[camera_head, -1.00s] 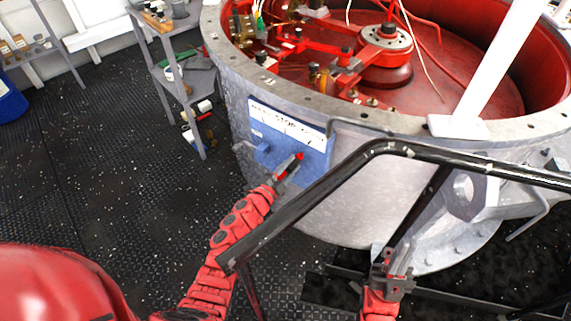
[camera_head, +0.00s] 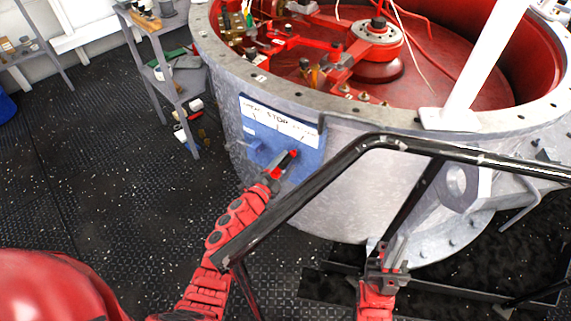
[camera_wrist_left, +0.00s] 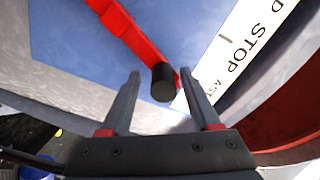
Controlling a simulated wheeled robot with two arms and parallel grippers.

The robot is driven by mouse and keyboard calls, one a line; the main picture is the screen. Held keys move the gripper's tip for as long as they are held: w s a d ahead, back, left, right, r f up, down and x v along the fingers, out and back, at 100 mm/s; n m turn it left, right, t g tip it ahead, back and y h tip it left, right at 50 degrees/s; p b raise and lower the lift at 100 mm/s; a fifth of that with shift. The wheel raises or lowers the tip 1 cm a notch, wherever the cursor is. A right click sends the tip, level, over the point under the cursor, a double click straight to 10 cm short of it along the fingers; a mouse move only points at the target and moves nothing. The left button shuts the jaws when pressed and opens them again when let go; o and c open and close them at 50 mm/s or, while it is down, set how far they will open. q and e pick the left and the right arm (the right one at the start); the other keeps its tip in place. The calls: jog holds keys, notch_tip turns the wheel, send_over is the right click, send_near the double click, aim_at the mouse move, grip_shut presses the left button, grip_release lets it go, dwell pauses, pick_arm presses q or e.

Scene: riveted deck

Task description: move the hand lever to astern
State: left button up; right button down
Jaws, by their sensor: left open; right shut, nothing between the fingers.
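The hand lever is a red bar with a black cylindrical knob (camera_wrist_left: 163,83) in the left wrist view. It stands over a blue panel (camera_head: 313,160) with a white label plate (camera_head: 279,121) reading STOP in the middle and, partly legible, astern to its right. In the head view only a bit of red at the gripper tip shows, so the lever's exact setting is hard to tell. My left gripper (camera_head: 286,163) is open, with the knob between its fingertips (camera_wrist_left: 160,76); contact is unclear. My right gripper (camera_head: 396,252) is shut and empty, low in front of the drum.
The panel is on a large grey drum (camera_head: 350,190) with red machinery inside. A black handrail (camera_head: 300,199) slants close beside my left forearm and runs to the right.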

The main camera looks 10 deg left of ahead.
pick_arm(q)
jog(key=v, duration=1.7)
jog(key=shift+s, duration=0.2)
